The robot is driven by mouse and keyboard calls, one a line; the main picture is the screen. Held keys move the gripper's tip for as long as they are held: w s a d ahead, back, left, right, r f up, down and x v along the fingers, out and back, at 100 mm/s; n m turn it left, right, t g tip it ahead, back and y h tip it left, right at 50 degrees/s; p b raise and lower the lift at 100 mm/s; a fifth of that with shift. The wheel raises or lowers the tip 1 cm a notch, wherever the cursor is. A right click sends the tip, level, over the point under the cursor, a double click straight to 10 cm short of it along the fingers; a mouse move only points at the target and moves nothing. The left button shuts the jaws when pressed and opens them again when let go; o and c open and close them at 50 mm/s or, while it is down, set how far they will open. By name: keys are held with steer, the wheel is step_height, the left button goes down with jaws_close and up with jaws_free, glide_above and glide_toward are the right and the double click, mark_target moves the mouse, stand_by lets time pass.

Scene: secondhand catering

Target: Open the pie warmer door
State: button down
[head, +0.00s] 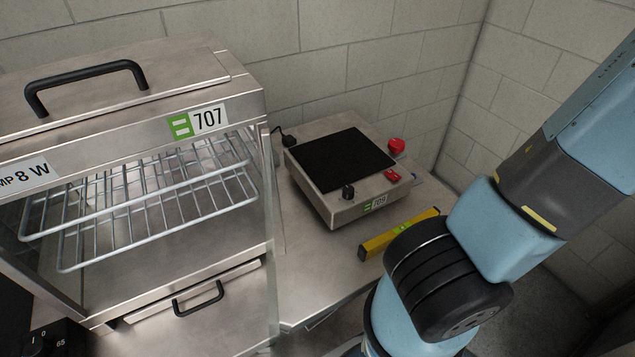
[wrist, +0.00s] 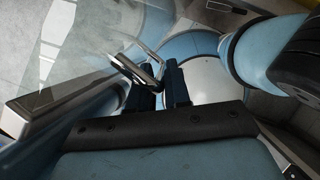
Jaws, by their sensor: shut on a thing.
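The pie warmer (head: 105,115) is a steel cabinet at the left of the head view, with wire racks (head: 150,195) inside and a 707 label. I cannot clearly tell the door's angle in the head view. In the wrist view a clear glass panel with a steel edge (wrist: 40,112), apparently the door, spans the left side. A metal bar handle (wrist: 133,70) stands at its right end. My gripper (wrist: 160,80) is shut on this handle, its dark fingers to either side. My gripper is not visible in the head view.
A hot plate with a black top (head: 341,160) stands on the steel bench right of the warmer. A yellow level (head: 398,234) lies in front of it, near my arm. A red button (head: 396,146) is behind. Block walls (head: 400,60) close off the back and right.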

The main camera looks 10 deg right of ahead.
steer(key=c, duration=1.2)
jaws_free()
steer(key=shift+w, duration=0.1)
steer(key=shift+o, duration=0.2)
steer(key=v, duration=1.3)
steer(key=shift+r, duration=0.35)
steer(key=shift+c, duration=0.2)
